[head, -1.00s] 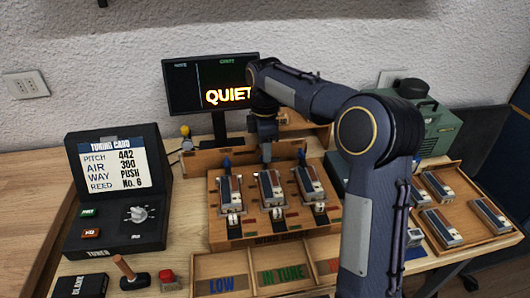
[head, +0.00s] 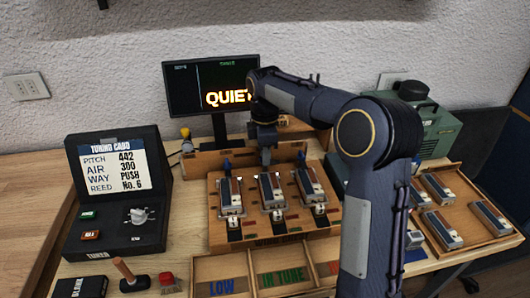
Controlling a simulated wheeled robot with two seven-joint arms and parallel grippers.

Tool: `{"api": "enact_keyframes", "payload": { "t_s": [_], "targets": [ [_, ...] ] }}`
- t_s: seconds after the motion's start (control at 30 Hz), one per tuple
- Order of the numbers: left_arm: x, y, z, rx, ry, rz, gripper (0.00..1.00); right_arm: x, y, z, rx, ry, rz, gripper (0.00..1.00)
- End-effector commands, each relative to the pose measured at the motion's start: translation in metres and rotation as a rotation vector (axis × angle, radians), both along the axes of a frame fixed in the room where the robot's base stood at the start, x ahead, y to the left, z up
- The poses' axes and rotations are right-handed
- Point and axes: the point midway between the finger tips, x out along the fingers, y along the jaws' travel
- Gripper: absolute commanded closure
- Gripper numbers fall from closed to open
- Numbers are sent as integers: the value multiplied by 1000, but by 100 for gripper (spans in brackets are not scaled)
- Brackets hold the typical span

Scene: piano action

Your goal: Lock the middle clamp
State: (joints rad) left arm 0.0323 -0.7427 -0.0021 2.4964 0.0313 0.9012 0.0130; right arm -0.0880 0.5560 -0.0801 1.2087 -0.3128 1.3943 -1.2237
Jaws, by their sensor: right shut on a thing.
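A wooden reed bench (head: 224,236) stands in the middle of the table with three grey, red-striped reed blocks side by side. The middle block (head: 271,188) sits below my right gripper (head: 266,158). That gripper points down at the back end of the middle block and is shut on the middle clamp's lever, which it mostly hides. The left clamp (head: 227,163) and the right clamp (head: 301,157) show as blue upright levers behind their blocks. My left gripper is out of view.
A monitor (head: 190,90) reading QUIET stands behind. The tuner with its card (head: 112,165) is at left. A tray of blocks (head: 468,205) is at right, beyond my right arm.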

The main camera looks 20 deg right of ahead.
Motion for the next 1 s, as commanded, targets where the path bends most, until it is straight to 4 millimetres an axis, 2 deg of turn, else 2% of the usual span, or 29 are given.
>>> {"api": "enact_keyframes", "payload": {
  "t_s": [0.37, 1.0],
  "targets": [
    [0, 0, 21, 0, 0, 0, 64, 0, 1, 4, 0, 2, -201, 100],
    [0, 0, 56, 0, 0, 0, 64, 0, 1, 3, 1, 0, -804, 100]
  ]
}}
